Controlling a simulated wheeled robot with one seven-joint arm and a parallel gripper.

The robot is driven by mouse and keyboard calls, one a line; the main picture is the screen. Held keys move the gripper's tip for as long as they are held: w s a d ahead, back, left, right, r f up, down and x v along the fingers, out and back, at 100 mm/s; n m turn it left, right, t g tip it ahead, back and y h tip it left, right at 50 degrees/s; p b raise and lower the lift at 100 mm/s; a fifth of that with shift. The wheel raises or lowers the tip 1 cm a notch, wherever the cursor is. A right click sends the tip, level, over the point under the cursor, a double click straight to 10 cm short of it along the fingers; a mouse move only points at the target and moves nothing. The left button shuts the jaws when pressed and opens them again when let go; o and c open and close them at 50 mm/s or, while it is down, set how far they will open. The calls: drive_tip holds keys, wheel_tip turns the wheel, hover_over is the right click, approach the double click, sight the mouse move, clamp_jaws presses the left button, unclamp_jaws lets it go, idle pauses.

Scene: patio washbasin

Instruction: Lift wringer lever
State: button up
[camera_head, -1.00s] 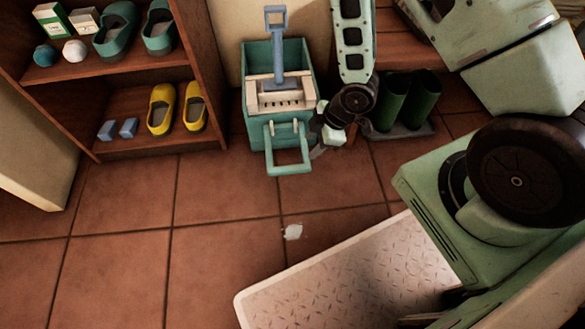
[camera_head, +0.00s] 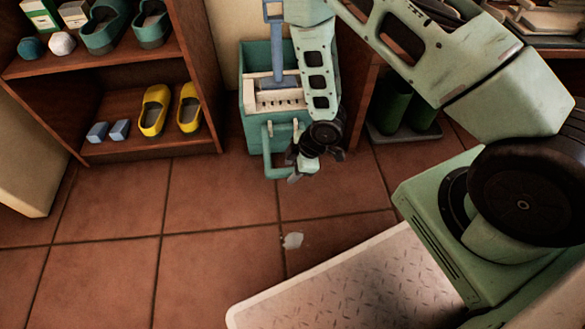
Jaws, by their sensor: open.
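A teal mop bucket (camera_head: 255,87) stands on the tiles against the wall, with a cream wringer (camera_head: 270,100) across its top. A teal loop-shaped lever (camera_head: 267,160) hangs down and out at the front of the bucket; its right part is hidden behind my gripper. My gripper (camera_head: 297,174) is open, just in front of and to the right of the lever's lower end, pointing down and left. I cannot tell whether it touches the lever. My arm covers the bucket's right side.
A blue-handled tool (camera_head: 277,45) stands upright in the wringer. A wooden shelf (camera_head: 120,68) with shoes is on the left. Dark green boots (camera_head: 408,114) stand on a tray at right. A pale scrap (camera_head: 292,240) lies on open tiles in front.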

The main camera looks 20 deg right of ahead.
clamp_jaws()
drive_tip(key=shift+r, duration=0.1)
drive_tip(key=shift+r+p, duration=0.1)
drive_tip(key=shift+p, duration=0.2)
